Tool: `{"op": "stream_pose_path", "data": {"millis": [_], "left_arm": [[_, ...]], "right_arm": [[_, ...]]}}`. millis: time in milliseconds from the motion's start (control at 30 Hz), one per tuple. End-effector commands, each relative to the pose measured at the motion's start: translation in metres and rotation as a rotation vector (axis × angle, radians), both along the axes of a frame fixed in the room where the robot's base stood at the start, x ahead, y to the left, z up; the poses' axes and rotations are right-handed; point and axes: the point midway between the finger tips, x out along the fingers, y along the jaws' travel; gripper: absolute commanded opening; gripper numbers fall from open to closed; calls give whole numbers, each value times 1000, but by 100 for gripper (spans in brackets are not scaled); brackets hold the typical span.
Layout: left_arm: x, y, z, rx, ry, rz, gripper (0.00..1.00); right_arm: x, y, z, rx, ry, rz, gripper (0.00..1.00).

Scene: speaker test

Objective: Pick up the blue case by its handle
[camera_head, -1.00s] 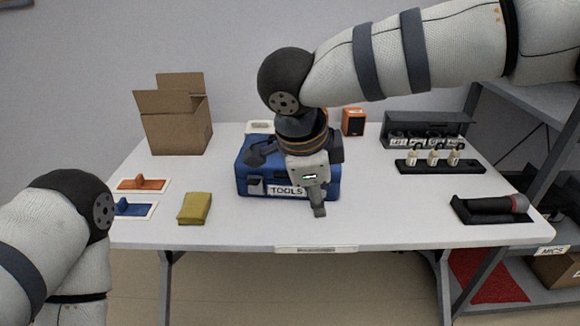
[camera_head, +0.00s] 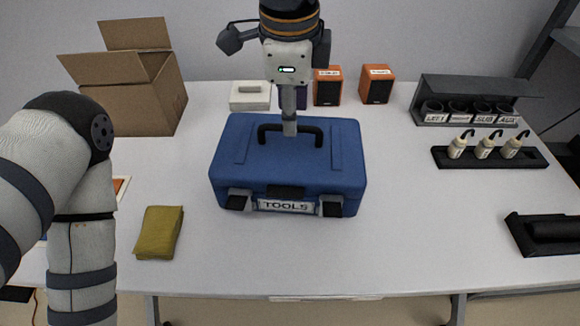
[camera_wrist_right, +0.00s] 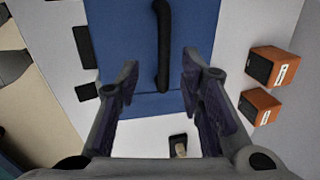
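The blue case (camera_head: 265,190) stands closed on the table, its front label reading TOOLS. Its black handle (camera_head: 309,130) arches up from the lid; the gripper hides part of it in the head view. My right gripper (camera_head: 289,132) points straight down over the handle. In the right wrist view, my right gripper (camera_wrist_right: 160,70) is open, and the handle (camera_wrist_right: 163,45) runs between its fingertips with a gap on both sides. How far down the fingers reach around it I cannot tell. My left gripper is out of view; only my left arm shows.
An open cardboard box (camera_head: 150,90) stands at the back left, a yellow cloth (camera_head: 159,232) left of the case. Two orange speakers (camera_head: 327,86) stand behind. A black rack (camera_head: 465,95) and a bottle tray (camera_head: 490,156) are at right. The table front is clear.

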Motion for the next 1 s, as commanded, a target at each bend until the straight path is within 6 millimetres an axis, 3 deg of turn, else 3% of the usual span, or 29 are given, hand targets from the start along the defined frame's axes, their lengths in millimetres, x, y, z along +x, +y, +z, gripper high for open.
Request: {"op": "stream_pose_path", "data": {"millis": [167,333,533,567,700,1000], "left_arm": [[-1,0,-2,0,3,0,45],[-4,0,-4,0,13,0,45],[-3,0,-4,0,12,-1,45],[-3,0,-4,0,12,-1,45],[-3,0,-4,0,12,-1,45],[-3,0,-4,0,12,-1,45]], "right_arm": [[4,0,-18,-1,1,0,35],[12,0,-50,-1,1,0,35],[13,0,-53,0,-4,0,35],[14,0,-53,0,-4,0,32],[13,0,-53,0,-4,0,1],[14,0,-51,2,-8,0,0]]}}
